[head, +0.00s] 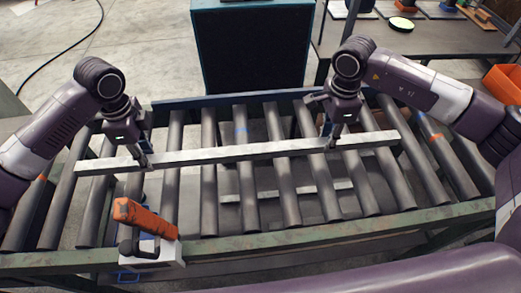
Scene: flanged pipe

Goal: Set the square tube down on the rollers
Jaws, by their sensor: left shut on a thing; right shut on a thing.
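The square tube (240,153) is a long, light grey bar. It lies crosswise over the dark rollers (286,195) of the conveyor, tilted slightly up to the right in the head view. My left gripper (143,162) is shut on the tube towards its left end. My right gripper (333,143) is shut on it towards its right end. I cannot tell for sure whether the tube touches the rollers or hangs just above them. The finger tips are partly hidden at the tube.
An orange and white device (148,222) sits on the conveyor's near rail (300,240) at the left. A dark teal cabinet (251,45) stands behind. A workbench (430,42) and an orange bin (503,82) are at the back right. Bars show below the rollers.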

